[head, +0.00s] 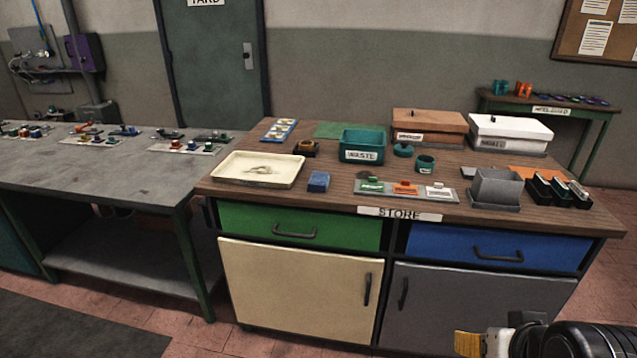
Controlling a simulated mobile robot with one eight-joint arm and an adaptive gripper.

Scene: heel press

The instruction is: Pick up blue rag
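A small blue folded cloth-like block (318,181), which looks like the blue rag, lies on the wooden top of the STORE cabinet (330,199). It is near the front edge, just right of the cream tray (228,180). My gripper (470,344) shows only in part at the bottom right corner, in front of the grey cabinet door and far from the rag. A yellow-orange tip and pale and black parts of it show; its opening is not clear.
A teal WASTE bin (361,155) stands behind the rag, and a grey panel with coloured blocks (405,190) lies to its right. A grey workbench (120,165) stands left. The counter around the rag has some bare wood.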

